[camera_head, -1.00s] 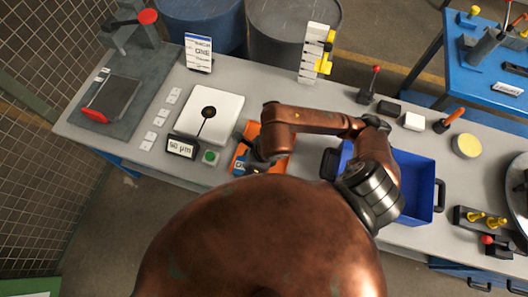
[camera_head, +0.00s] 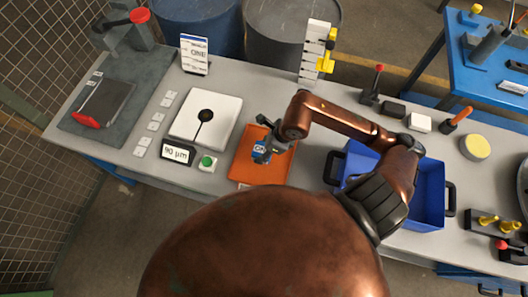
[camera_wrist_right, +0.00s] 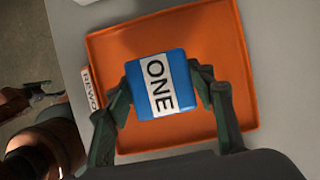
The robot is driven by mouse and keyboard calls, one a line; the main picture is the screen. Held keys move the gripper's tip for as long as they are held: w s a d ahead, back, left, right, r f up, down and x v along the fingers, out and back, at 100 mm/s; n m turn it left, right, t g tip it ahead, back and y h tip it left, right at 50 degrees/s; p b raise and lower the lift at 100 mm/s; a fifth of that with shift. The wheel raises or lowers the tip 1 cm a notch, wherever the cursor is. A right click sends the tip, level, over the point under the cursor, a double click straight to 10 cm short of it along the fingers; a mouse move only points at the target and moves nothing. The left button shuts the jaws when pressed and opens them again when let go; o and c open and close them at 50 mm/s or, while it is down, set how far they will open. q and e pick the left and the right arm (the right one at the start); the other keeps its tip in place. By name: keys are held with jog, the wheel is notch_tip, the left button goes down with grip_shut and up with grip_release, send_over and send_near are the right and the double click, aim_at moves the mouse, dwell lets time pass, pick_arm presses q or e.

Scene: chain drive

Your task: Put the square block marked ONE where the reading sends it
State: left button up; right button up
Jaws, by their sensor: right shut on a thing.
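The blue square block marked ONE (camera_wrist_right: 160,84) is between the fingers of my right gripper (camera_wrist_right: 165,88). In the head view the block (camera_head: 261,152) and the right gripper (camera_head: 268,148) are over the orange tray (camera_head: 247,170). In the wrist view the tray (camera_wrist_right: 225,45) spreads beneath the block; I cannot tell whether they touch. A partly hidden tray label reads "REWO". The gauge display (camera_head: 178,152) seems to read 90 µm. A white plate with a black round probe (camera_head: 205,115) lies behind it. My left gripper does not show.
A blue bin (camera_head: 432,190) stands right of the tray, partly behind my right arm. A green button (camera_head: 207,161) sits left of the tray. A card marked ONE (camera_head: 195,54) and a white post with yellow parts (camera_head: 316,52) stand along the back edge.

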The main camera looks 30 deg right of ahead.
jog(key=shift+w+d+f, duration=0.1)
jog(key=shift+d+f, duration=0.2)
jog(key=shift+f, duration=0.05)
jog(key=f, duration=0.3)
jog(key=shift+w+d+f, duration=0.15)
jog(key=shift+d+f, duration=0.05)
jog(key=shift+f, duration=0.1)
jog(key=o, duration=1.5)
jog(key=v, duration=1.2)
jog(key=shift+p, duration=0.3)
